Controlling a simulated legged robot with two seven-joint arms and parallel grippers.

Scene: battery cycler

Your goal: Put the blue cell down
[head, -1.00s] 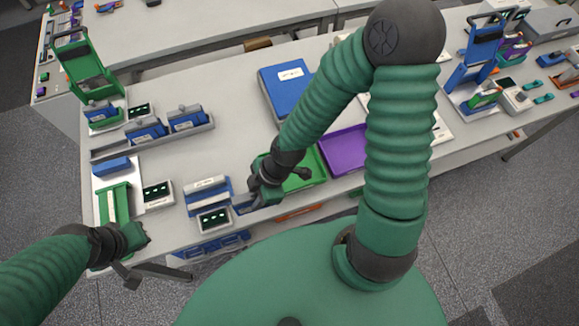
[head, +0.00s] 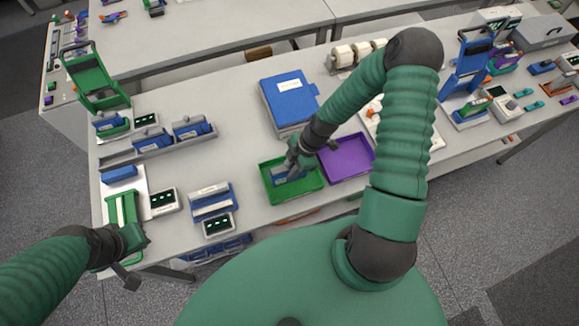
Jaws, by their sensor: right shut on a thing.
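The blue cell (head: 283,178) is at the green tray (head: 311,184), partly hidden behind my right gripper. My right gripper (head: 293,167) is shut on the cell, over the left half of the green tray. I cannot tell whether the cell touches the tray floor. The purple tray (head: 350,156) lies directly right of the green one and looks empty. My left gripper (head: 138,256) is low at the left, near the green fixture (head: 123,211); its fingers are too small to read.
A blue and white holder (head: 209,199) with a small display (head: 217,224) stands left of the green tray. A blue binder-like box (head: 287,101) lies behind the trays. A rail with blue cells (head: 160,149) is at the back left. The table between is clear.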

